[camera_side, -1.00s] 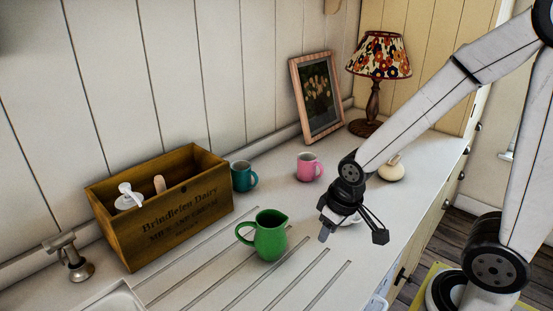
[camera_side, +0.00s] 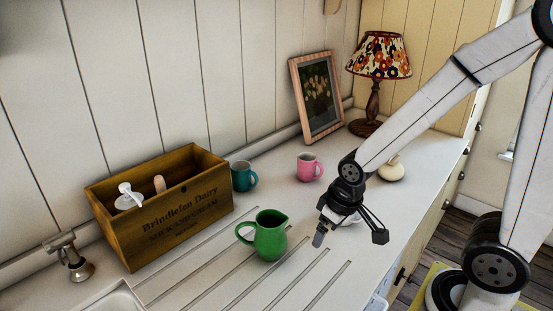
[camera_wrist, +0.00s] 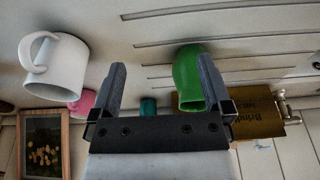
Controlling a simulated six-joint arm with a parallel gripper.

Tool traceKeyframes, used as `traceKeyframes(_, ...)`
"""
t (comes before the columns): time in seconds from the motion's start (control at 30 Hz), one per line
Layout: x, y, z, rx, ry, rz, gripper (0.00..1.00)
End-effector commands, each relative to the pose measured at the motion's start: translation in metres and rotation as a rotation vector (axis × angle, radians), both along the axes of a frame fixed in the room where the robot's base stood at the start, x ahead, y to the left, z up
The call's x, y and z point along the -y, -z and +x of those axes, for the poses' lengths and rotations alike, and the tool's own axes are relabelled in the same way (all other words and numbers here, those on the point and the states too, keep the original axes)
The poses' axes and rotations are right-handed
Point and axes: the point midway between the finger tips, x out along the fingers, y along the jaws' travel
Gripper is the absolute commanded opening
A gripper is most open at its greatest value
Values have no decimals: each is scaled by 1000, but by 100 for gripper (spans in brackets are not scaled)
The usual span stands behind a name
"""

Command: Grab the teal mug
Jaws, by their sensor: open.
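The teal mug (camera_side: 243,177) stands upright on the counter beside the right end of the wooden crate, behind the green jug. In the wrist view the teal mug (camera_wrist: 148,106) is small and far off, seen between my fingers and partly hidden by the gripper body. My gripper (camera_side: 348,232) is open and empty, above the counter to the right of the green jug, well apart from the mug. In the wrist view my gripper's two fingers (camera_wrist: 160,82) are spread wide.
A white mug (camera_wrist: 58,68) is close to my gripper. A lamp (camera_side: 378,58) and picture frame (camera_side: 318,95) stand behind.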

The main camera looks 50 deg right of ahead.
Motion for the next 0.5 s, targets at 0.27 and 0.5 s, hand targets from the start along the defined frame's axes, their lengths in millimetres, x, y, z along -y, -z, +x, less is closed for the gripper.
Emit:
traceKeyframes(0.27, 0, -12, 1, 4, 0, 0, 100)
traceKeyframes(0.5, 0, -34, 1, 3, 0, 0, 100)
